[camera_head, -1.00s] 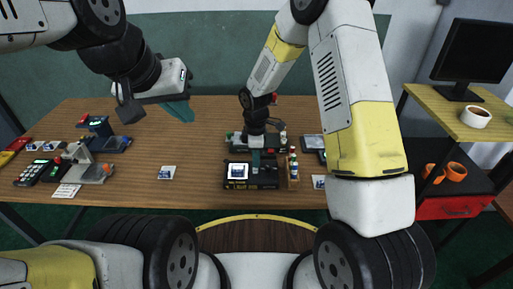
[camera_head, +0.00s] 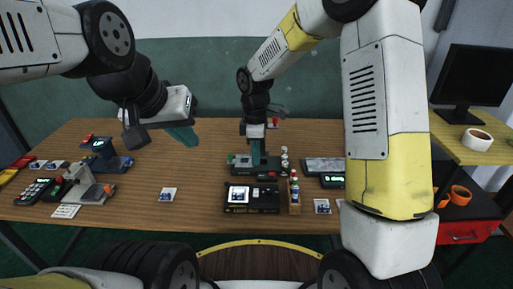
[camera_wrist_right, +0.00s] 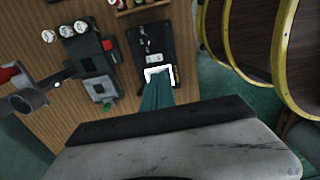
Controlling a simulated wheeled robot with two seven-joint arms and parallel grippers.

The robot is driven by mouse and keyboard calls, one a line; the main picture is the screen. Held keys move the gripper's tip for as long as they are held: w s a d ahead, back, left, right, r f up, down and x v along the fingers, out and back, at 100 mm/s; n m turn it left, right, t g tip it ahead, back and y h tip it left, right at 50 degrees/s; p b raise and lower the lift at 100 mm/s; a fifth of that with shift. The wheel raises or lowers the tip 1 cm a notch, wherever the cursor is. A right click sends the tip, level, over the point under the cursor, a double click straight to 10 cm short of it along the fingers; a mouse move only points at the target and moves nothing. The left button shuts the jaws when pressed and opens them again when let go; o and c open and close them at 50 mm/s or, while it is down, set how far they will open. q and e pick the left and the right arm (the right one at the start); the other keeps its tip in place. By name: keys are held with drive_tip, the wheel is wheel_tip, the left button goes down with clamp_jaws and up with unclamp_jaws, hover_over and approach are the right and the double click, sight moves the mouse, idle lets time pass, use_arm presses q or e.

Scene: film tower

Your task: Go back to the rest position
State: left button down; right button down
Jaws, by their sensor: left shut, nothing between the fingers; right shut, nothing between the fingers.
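My left gripper (camera_head: 182,134) hangs in the air at the upper left of the head view, above the wooden table (camera_head: 190,165), and is shut and empty. My right gripper (camera_head: 256,155) points down over the middle of the table and is shut and empty. In the head view its teal fingers overlap a dark green device (camera_head: 243,171). A black box with a white-framed square on top (camera_head: 252,197) lies just in front of it. In the right wrist view the right gripper's teal fingers (camera_wrist_right: 157,95) show against that black box (camera_wrist_right: 150,45), apparently above it.
Small devices and cards, including a card reader (camera_head: 34,190) and a blue device (camera_head: 106,156), stand at the table's left. A wooden rack (camera_head: 294,195) with small bottles is beside the black box. A monitor (camera_head: 475,75) stands on the right shelf.

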drive_tip(key=s+d+r+m+t+y, duration=0.1)
drive_tip(key=s+d+r+m, duration=0.35)
drive_tip(key=r, duration=0.25)
drive_tip(key=s+d+r+m+t, duration=0.25)
drive_tip(key=d+r+m, duration=0.2)
drive_tip(key=r, duration=0.25)
drive_tip(key=s+d+r+m+t, duration=0.1)
drive_tip(key=s+d+r+m, duration=0.1)
drive_tip(key=s, duration=0.2)
drive_tip(key=s+d+r+m+t, duration=0.1)
drive_tip(key=s+d+m, duration=0.1)
drive_tip(key=s+m, duration=0.1)
drive_tip(key=s+d+r+m+t+y, duration=0.1)
drive_tip(key=s+d+r+m, duration=0.1)
drive_tip(key=s, duration=0.3)
drive_tip(key=shift+s+d+r+m, duration=0.25)
drive_tip(key=shift+s+r+m, duration=0.15)
drive_tip(key=shift+m, duration=0.3)
drive_tip(key=c, duration=2.1)
unclamp_jaws()
